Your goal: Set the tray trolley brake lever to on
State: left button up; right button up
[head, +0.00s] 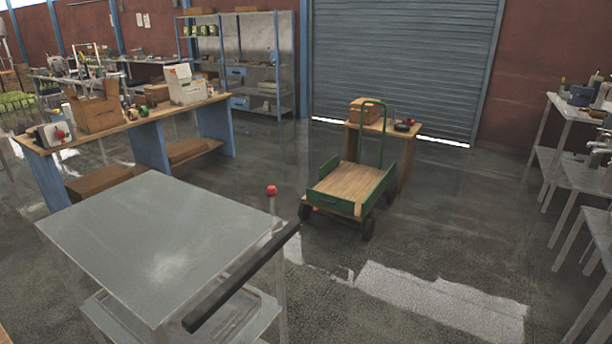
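A grey metal trolley with a flat, bare top (150,240) fills the lower left of the head view. A black bar handle (240,279) runs along its right side, and part of a lower shelf (235,322) shows below. A thin lever with a red ball knob (272,190) stands about upright near the trolley's far right corner, beyond the handle's far end. It looks like the brake lever. I cannot read any on or off mark. Neither of my grippers is in view.
A green cart with a wooden bed (350,185) stands beyond the trolley, before a small wooden table (405,135). A workbench (130,122) with boxes is at the left, and metal tables (575,170) are at the right. The floor (430,240) between is clear.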

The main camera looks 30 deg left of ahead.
aim_at(272, 191)
jog(key=i+l+u, duration=0.1)
jog(key=i+u, duration=0.2)
jog(key=i, duration=0.2)
jog(key=i+l+u, duration=0.3)
jog(key=i, duration=0.2)
jog(key=i+l+u, duration=0.2)
jog(key=i+u, duration=0.15)
jog(key=i, duration=0.1)
